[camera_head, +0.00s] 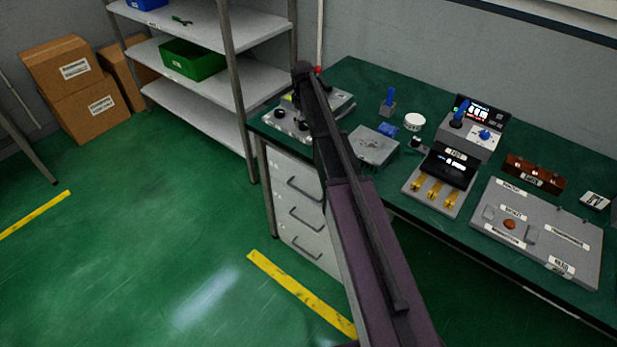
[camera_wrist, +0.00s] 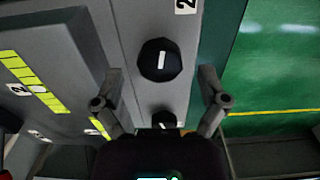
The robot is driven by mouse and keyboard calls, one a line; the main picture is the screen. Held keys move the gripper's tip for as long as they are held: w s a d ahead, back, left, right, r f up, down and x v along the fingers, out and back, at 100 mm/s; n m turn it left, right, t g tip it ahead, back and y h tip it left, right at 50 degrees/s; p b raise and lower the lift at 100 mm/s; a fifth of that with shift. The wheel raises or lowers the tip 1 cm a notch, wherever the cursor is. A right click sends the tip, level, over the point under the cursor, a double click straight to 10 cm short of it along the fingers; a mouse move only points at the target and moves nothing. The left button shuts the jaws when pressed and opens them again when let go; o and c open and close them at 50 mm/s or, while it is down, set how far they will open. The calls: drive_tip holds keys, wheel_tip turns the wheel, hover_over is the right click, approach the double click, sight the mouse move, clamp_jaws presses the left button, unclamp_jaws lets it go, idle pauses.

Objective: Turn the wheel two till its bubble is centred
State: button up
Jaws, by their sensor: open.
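In the wrist view, a black faceted knob with a white mark, the likely wheel two (camera_wrist: 160,60), sits on a grey panel beside a label "2" (camera_wrist: 186,6). My gripper (camera_wrist: 161,76) is open. Its fingers stand on either side of this wheel, apart from it in the picture; I cannot tell the height gap. A second black knob (camera_wrist: 164,119) is partly hidden by my gripper. A yellow-green level strip (camera_wrist: 32,84) labelled "2" lies at the left; its bubble is not clear. In the head view, my arm partly covers the wheel device (camera_head: 291,123).
A grey plate (camera_head: 374,146) lies to the right of the device on the green bench. Further right are a control box with a blue lever (camera_head: 459,113), a yellow-switch panel (camera_head: 434,192) and a large grey panel (camera_head: 538,231). Shelves (camera_head: 196,90) stand behind at left.

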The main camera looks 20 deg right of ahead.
sight(304, 123)
drive_tip(key=shift+r+p, duration=5.8)
drive_tip(key=shift+r, duration=0.35)
drive_tip(key=s+a+f+m+b, duration=0.2)
drive_tip(key=s+f+b, duration=0.1)
drive_tip(key=s, duration=0.7)
drive_tip(key=s+a+f+m+b, duration=0.2)
drive_tip(key=s+f+b, duration=0.2)
drive_tip(key=s, duration=0.6)
drive_tip(key=s+a+f+m+b, duration=0.2)
drive_tip(key=s+f+b, duration=0.2)
drive_tip(key=s, duration=0.5)
drive_tip(key=shift+s+a, duration=0.4)
drive_tip(key=shift+m, duration=0.6)
drive_tip(key=s, duration=0.4)
drive_tip(key=shift+s+a, duration=0.25)
drive_tip(key=shift+s, duration=0.05)
drive_tip(key=shift+c, duration=0.2)
